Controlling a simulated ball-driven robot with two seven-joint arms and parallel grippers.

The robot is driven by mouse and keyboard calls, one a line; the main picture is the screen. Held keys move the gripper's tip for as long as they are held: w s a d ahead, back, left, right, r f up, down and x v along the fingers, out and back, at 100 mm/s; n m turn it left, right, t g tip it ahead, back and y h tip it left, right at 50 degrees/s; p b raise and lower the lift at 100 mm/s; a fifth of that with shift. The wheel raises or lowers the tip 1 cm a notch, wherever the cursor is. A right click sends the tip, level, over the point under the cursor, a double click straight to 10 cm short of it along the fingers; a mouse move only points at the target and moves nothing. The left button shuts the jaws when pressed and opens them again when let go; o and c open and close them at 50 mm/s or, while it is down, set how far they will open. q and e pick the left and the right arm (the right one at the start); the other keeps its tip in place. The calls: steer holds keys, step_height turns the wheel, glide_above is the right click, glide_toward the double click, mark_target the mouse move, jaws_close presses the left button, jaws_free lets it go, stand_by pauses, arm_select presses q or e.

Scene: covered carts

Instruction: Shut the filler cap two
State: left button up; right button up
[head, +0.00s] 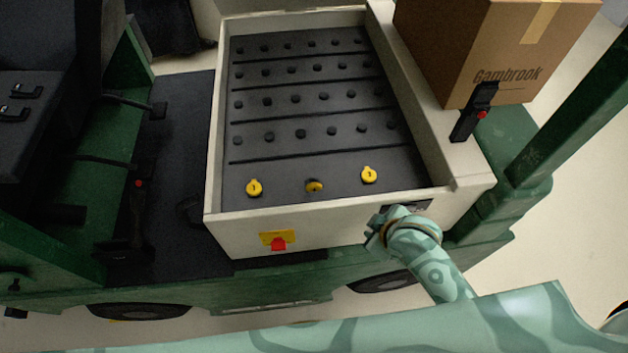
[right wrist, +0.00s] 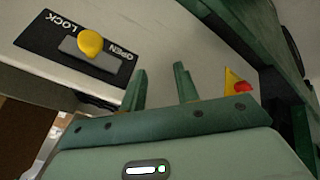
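Three yellow filler caps sit in the front row of the open battery bay: a left one (head: 254,188), a middle one (head: 314,186) and a right one (head: 369,175). The left and right caps show round faces with a dark mark. The middle cap looks tilted and narrower; I cannot read its number. My right gripper (head: 376,230) is outside the bay's front wall, below the right cap. In the right wrist view its two fingers (right wrist: 160,88) stand apart with nothing between them. My left gripper is not in view.
A yellow knob (right wrist: 90,42) sits on a dark LOCK/OPEN plate (right wrist: 40,35) beside my right gripper. A red switch (head: 278,243) is on the bay's front wall. A cardboard box (head: 495,45) and a black lever (head: 475,110) stand right. The bay (head: 290,166) is open above.

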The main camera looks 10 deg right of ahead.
step_height(320, 180, up, 8)
steer(key=w+a+n+t, duration=0.1)
steer(key=a, duration=0.1)
steer(key=n+g+y, duration=0.3)
steer(key=n+y, duration=0.2)
steer(key=n, duration=0.1)
glide_toward(314, 184)
steer(key=a+r, duration=0.1)
steer(key=s+a+r, duration=0.1)
steer(key=shift+s+a+r, duration=0.2)
steer(key=shift+s+r, duration=0.1)
steer(key=w+d+r+n+g+h, duration=0.1)
steer(key=w+d+r+n+g, duration=0.1)
steer(key=w+d+r+g, duration=0.15)
steer(key=shift+t, duration=0.35)
steer(key=b+x, duration=0.5)
steer(key=x, duration=1)
steer(key=shift+d+f, duration=0.1)
steer(key=shift+f, duration=0.3)
jaws_close()
